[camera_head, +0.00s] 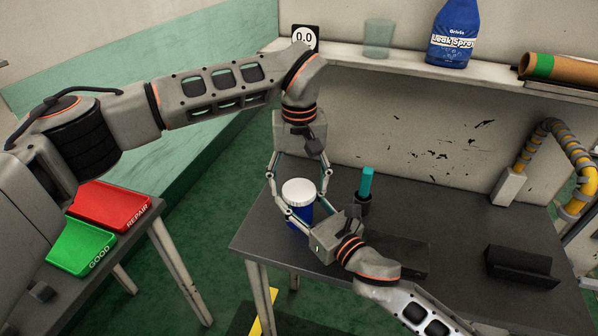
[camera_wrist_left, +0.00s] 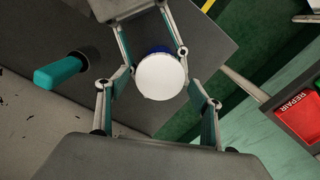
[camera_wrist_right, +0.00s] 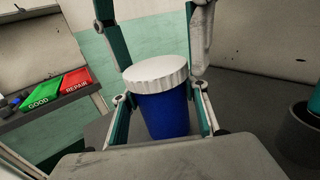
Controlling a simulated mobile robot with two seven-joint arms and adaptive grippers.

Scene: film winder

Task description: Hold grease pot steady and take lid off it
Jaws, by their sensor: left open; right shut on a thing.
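The grease pot (camera_head: 296,222) is a blue pot standing upright near the left edge of the dark table. Its white ribbed lid (camera_head: 299,190) sits on top; it also shows in the left wrist view (camera_wrist_left: 160,77) and the right wrist view (camera_wrist_right: 156,73). My right gripper (camera_head: 304,216) is shut on the blue body (camera_wrist_right: 165,114), below the lid, with a finger on each side. My left gripper (camera_head: 297,184) points down from above, open, with its fingers on either side of the lid. Whether these fingers touch the lid is not clear.
A teal-handled tool (camera_head: 367,184) stands in a dark holder just right of the pot. A black block (camera_head: 520,265) lies farther right. Red (camera_head: 112,205) and green (camera_head: 80,248) trays are on a left side table.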

